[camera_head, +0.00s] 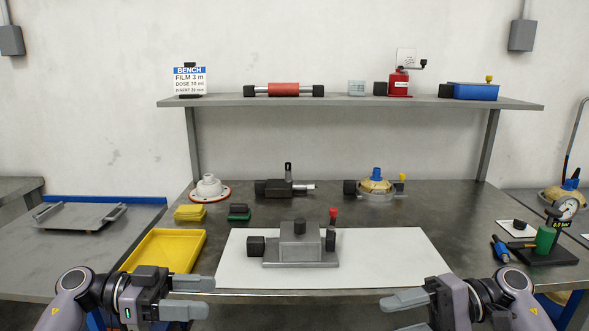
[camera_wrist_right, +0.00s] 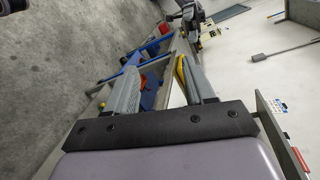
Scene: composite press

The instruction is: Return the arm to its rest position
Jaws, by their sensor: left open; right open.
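My left gripper (camera_head: 187,297) is at the lower left of the head view, its two grey fingers apart with nothing between them. It is in front of the bench's front edge, near the yellow tray (camera_head: 163,251). My right gripper (camera_head: 408,312) is at the lower right, also in front of the bench edge. Its fingers show apart and empty in the right wrist view (camera_wrist_right: 158,95). Both grippers are clear of the grey press block (camera_head: 300,249) on the white mat (camera_head: 393,262).
On the bench stand a white flanged part (camera_head: 208,188), a dark cylinder tool (camera_head: 287,187), a brass-topped part (camera_head: 375,184) and a gauge with green body (camera_head: 546,241). The shelf (camera_head: 350,102) above holds a red roller (camera_head: 284,90) and a blue box (camera_head: 473,92). The mat's right side is bare.

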